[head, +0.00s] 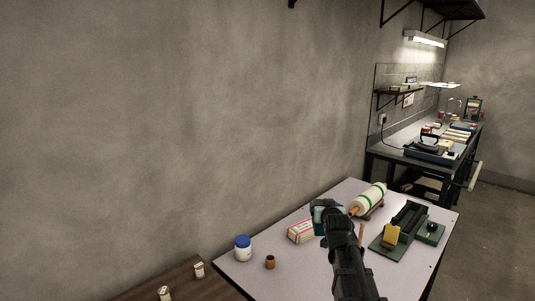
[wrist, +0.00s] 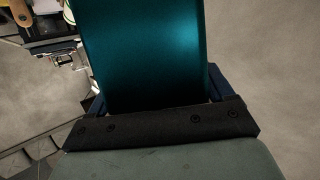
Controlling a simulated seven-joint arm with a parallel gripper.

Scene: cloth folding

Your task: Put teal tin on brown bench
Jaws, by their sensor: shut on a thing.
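The teal tin (wrist: 145,50) fills the upper middle of the wrist view, between the two dark blue fingers of my gripper (wrist: 155,95). My gripper is shut on it. In the head view my gripper (head: 326,206) is over the white table, and a small part of the tin (head: 319,220) shows beside it; the arm hides the rest. I cannot tell the tin's height above the table. The brown bench (head: 150,287) is at the lower left of the head view, left of the white table, and only part of it shows.
The white table (head: 290,268) bears a blue-lidded jar (head: 243,248), a small brown pot (head: 270,262), a red and white box (head: 301,231), a white roll (head: 369,198) and a green device (head: 400,230). Two small pale containers (head: 199,269) stand on the brown bench. A cluttered workbench stands behind.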

